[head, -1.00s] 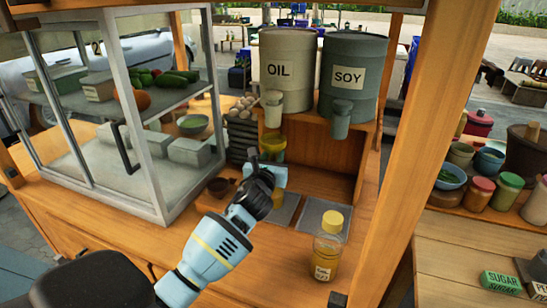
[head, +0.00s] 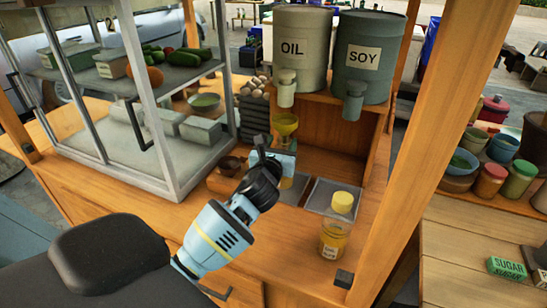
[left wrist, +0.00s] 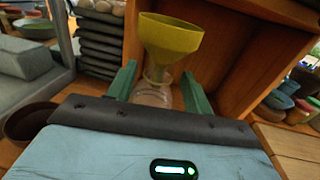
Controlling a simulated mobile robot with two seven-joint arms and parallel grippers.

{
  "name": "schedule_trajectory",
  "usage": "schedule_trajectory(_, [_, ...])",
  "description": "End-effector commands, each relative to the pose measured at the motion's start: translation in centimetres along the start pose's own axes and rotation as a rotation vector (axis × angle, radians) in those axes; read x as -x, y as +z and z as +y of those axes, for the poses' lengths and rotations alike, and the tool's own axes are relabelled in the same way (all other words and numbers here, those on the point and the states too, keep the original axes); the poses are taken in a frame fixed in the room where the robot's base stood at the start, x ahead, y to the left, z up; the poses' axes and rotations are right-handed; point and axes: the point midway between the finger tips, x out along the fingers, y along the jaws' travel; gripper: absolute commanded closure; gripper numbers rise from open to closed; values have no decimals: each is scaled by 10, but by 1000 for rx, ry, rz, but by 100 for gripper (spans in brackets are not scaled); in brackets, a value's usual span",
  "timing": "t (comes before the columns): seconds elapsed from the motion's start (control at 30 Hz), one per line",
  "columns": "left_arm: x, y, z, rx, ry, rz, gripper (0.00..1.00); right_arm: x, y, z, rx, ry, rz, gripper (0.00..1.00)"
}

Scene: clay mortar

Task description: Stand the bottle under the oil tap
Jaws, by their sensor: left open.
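The oil drum (head: 301,70), marked OIL, has its pale tap (head: 287,92) at the front. A yellow funnel (head: 285,120) shows below this tap in the head view, and in the left wrist view (left wrist: 170,38) it sits in the neck of a clear bottle (left wrist: 152,94). My left gripper (head: 276,158) is open. Its green fingers (left wrist: 160,88) stand on either side of the bottle, apart from each other; contact cannot be told. My gripper hides most of the bottle and its base in the head view. My right gripper is not in view.
A capped bottle of yellow liquid (head: 334,235) stands at the counter's front right. The soy drum (head: 367,65) is right of the oil drum. A glass case (head: 150,130) stands left, and a wooden post (head: 425,140) right. A small brown bowl (head: 231,165) is near my gripper.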

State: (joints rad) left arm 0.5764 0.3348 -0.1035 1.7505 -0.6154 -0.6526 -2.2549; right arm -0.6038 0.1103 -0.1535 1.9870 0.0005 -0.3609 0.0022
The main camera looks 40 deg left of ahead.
Motion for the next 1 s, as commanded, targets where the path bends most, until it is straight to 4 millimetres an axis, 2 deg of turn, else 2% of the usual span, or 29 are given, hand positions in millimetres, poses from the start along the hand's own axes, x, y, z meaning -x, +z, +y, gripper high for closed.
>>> schedule_trajectory(0.2, [42, 0, 0, -1, -2, 0, 49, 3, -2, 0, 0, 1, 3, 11])
schedule_trajectory(0.4, [69, 0, 0, -1, 0, 1, 49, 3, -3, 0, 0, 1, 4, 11])
schedule_trajectory(0.6, [80, 0, 0, -1, 0, 1, 49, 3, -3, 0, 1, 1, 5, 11])
schedule_trajectory(1.0, [80, 0, 0, -1, 1, 1, 49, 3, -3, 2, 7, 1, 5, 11])
